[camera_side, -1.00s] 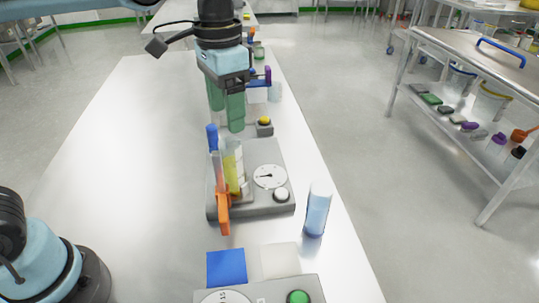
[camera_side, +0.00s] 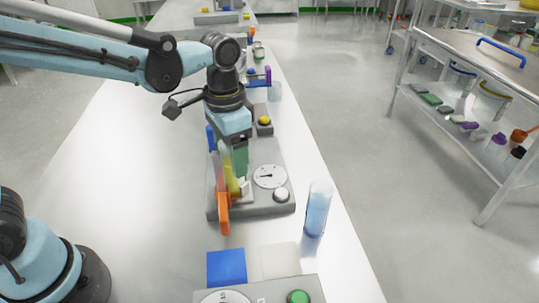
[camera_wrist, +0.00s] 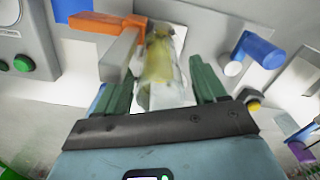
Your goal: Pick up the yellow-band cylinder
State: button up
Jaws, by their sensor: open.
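The yellow-band cylinder (camera_side: 229,177) is a clear tube with yellow on it, upright on the grey device (camera_side: 263,209) with the round dial. An orange part (camera_side: 223,212) stands at its near side. My gripper (camera_side: 237,170) points down over the device, its green fingers at the cylinder's upper part and partly hiding it. In the wrist view the cylinder (camera_wrist: 159,62) lies between the two spread green fingers of my gripper (camera_wrist: 162,82), with gaps beside it. The jaws are open and not closed on it.
A clear vessel with pale blue contents (camera_side: 317,209) stands right of the device. A blue square (camera_side: 226,268) and a white square (camera_side: 280,260) lie in front. A blue-topped post (camera_side: 211,139) rises behind the cylinder. The left of the table is clear.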

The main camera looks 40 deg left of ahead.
jog(key=shift+f, duration=0.1)
grip_shut()
dwell(0.4)
notch_tip(320, 180, up, 22)
jog(key=shift+r, duration=0.25)
dwell(1.5)
